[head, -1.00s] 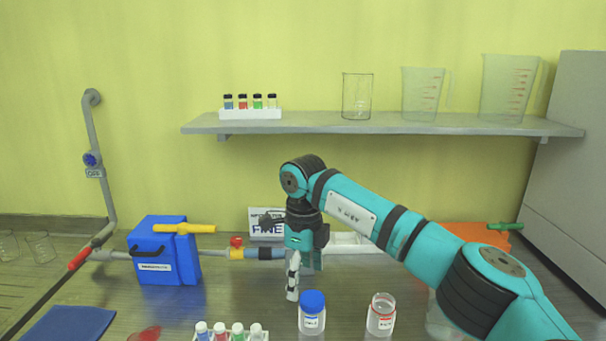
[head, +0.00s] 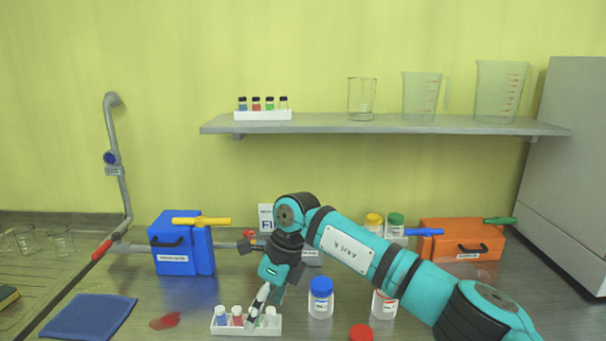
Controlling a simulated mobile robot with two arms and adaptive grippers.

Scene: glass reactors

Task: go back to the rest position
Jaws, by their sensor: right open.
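My right arm reaches in from the lower right of the head view. Its gripper (head: 262,308) points down and is open, in front of the right part of a white rack (head: 247,328) of small capped vials. I cannot tell whether the fingers touch the rack or its vials. A jar with a blue lid (head: 320,299) stands just right of the gripper. My left gripper is not in view.
A jar (head: 384,304) stands partly behind my arm, with a red lid (head: 361,332) in front. A blue box (head: 181,244) is at the left, an orange box (head: 461,240) at the right. A blue mat (head: 90,317) lies front left. A shelf (head: 380,127) with beakers spans the wall.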

